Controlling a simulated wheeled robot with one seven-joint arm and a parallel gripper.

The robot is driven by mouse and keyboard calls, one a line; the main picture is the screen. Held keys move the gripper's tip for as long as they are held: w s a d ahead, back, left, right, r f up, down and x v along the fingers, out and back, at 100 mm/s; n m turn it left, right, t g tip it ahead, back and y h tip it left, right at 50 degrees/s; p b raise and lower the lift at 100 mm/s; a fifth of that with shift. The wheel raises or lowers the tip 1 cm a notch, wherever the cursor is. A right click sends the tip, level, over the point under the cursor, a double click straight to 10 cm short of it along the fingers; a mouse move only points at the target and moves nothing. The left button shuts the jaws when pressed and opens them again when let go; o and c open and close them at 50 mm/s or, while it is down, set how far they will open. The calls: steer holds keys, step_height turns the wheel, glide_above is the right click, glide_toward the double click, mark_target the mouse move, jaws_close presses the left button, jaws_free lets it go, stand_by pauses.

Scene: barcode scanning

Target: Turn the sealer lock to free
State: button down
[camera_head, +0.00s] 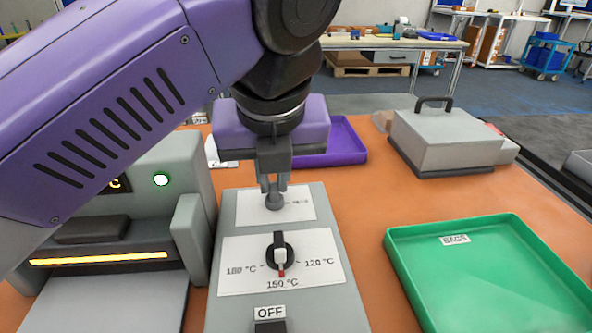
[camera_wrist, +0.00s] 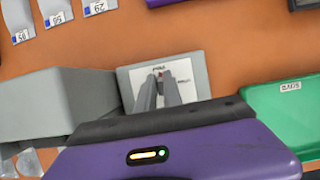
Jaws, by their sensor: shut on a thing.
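The sealer's grey control panel (camera_head: 327,303) stands in the lower middle of the head view. The lock knob (camera_head: 276,201) is a small grey knob on the white label plate (camera_head: 300,205) at the panel's far end. My gripper (camera_head: 274,192) points down and is shut on the lock knob. In the wrist view my gripper's fingers (camera_wrist: 158,92) reach down to the white lock label (camera_wrist: 182,72), with a small red mark just beyond them. The fingers hide most of the knob, and I cannot read which way it points.
A black temperature dial (camera_head: 281,250) points toward 150 °C, with an OFF switch (camera_head: 270,325) nearer. The sealer body (camera_head: 150,200), with a glowing bar, stands left. A green tray (camera_head: 480,270) lies right, a purple tray (camera_head: 345,140) behind, and a grey handled box (camera_head: 450,140) back right.

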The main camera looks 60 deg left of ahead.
steer(key=c, duration=1.5)
jaws_free()
steer(key=shift+r, duration=0.1)
steer(key=v, duration=0.7)
steer(key=shift+s+d+r+p, duration=0.1)
steer(key=shift+r+p, duration=0.25)
steer(key=shift+p, duration=0.05)
steer(key=shift+s, duration=0.1)
